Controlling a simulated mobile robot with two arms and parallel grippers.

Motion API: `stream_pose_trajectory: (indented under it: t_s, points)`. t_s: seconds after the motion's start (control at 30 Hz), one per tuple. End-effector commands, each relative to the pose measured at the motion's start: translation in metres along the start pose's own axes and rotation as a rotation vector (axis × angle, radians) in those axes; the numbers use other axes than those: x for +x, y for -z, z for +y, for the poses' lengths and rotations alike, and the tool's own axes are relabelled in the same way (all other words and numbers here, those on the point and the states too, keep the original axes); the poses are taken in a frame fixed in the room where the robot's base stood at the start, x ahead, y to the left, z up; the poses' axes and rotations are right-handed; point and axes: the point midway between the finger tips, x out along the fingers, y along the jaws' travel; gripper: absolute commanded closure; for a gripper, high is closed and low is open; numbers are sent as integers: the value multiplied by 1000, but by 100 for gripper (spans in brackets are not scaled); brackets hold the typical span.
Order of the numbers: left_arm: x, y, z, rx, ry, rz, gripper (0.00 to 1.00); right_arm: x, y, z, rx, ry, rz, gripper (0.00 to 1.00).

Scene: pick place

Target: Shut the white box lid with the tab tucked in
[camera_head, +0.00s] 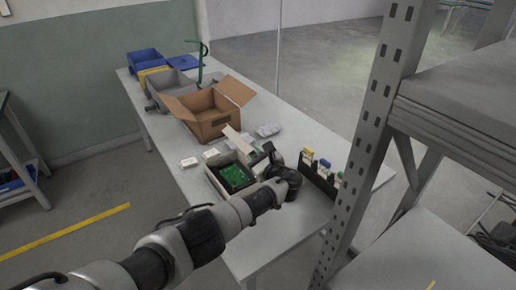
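The white box (214,183) sits open on the table, with a green circuit board (236,177) inside. Its pale lid (238,141) stands up at the far side, tilted back. The lid's tab is too small to make out. My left arm comes in from the lower left and reaches across the near right side of the box. My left gripper (268,152) is just right of the box and lid, above the table. Its fingers are small and partly hidden, so I cannot tell whether they are open or touch the lid. My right gripper is out of view.
On the white table (185,215), an open cardboard box (212,112) stands behind. Small white boxes (189,162), a clear bag (268,130), and grey and blue bins (145,58) lie around. A dark rack (318,178) and a metal shelf post (375,120) stand on the right.

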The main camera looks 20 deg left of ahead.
Motion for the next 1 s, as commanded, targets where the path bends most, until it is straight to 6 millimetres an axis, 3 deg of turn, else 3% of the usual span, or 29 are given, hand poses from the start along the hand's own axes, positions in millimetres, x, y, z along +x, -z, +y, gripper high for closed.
stream_pose_trajectory:
  t_s: [0.53,0.7,1.0]
  points:
    - [0,1,4,-30,-1,0,100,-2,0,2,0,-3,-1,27]
    - [0,1,4,-30,0,0,73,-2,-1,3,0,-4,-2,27]
    - [-1,0,3,-30,0,0,71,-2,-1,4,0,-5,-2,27]
